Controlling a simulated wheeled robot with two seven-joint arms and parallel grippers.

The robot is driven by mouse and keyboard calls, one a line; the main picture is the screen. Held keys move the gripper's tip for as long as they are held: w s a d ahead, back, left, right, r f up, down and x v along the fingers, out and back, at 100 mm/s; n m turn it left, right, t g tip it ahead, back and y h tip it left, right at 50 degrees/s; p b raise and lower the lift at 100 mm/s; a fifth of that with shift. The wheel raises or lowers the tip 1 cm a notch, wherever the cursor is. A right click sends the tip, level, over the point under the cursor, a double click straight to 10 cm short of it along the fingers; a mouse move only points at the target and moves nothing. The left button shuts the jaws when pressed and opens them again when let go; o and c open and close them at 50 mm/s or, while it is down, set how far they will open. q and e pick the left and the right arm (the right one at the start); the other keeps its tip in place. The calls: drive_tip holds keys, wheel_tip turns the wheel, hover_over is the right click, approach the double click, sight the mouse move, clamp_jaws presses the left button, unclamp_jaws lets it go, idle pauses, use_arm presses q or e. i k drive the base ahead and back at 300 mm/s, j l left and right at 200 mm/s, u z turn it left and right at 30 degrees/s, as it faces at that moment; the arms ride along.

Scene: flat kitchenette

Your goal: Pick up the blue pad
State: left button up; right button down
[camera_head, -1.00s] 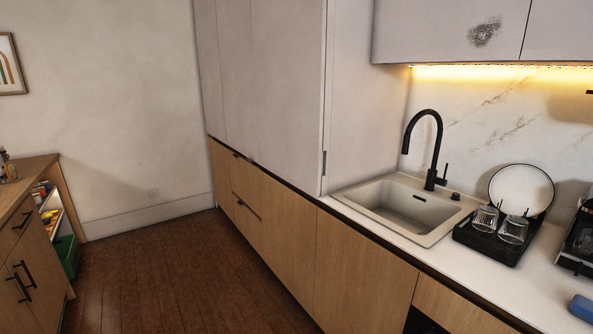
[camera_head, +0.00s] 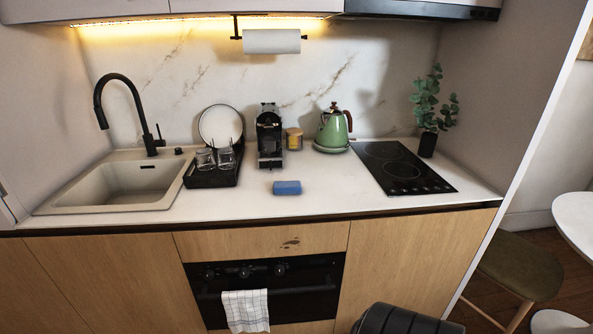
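The blue pad (camera_head: 287,187) is a small blue block lying flat on the white countertop (camera_head: 320,196), near its front edge and in front of the black coffee machine. Nothing touches it, and the counter around it is bare. Neither of my grippers shows in the head view.
A sink (camera_head: 117,185) with a black tap and a black drying rack (camera_head: 212,177) with glasses are left of the pad. The coffee machine (camera_head: 269,137) and a green kettle (camera_head: 333,131) stand behind it. A black hob (camera_head: 402,168) is right. A stool (camera_head: 517,262) stands at lower right.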

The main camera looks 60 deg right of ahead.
sight(294, 187)
drive_tip(key=z, duration=1.7)
